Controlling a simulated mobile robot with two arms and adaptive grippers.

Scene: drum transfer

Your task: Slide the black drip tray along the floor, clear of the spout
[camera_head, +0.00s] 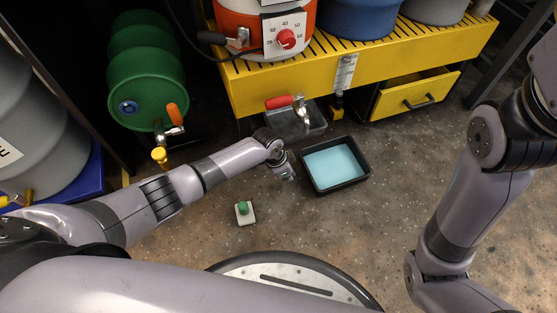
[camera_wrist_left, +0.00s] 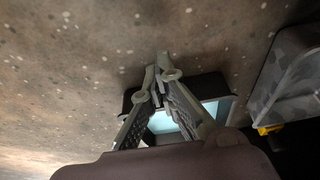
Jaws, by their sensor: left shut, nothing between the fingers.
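The black drip tray (camera_head: 346,184) lies flat on the floor in front of the yellow stand, with pale blue liquid in it. A metal spout (camera_head: 302,113) with a red handle sits behind the tray at the stand's front edge; the tray lies in front and to the right of it. My left gripper (camera_head: 289,174) is shut and empty, just left of the tray's left wall; I cannot tell whether it touches. In the left wrist view the tray (camera_wrist_left: 205,84) shows behind the closed fingers (camera_wrist_left: 160,68), which partly hide it. My right gripper is out of view.
A grey bin (camera_head: 312,130) stands under the spout. A yellow drawer (camera_head: 418,95) juts out at right. Floor right of the tray is clear.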

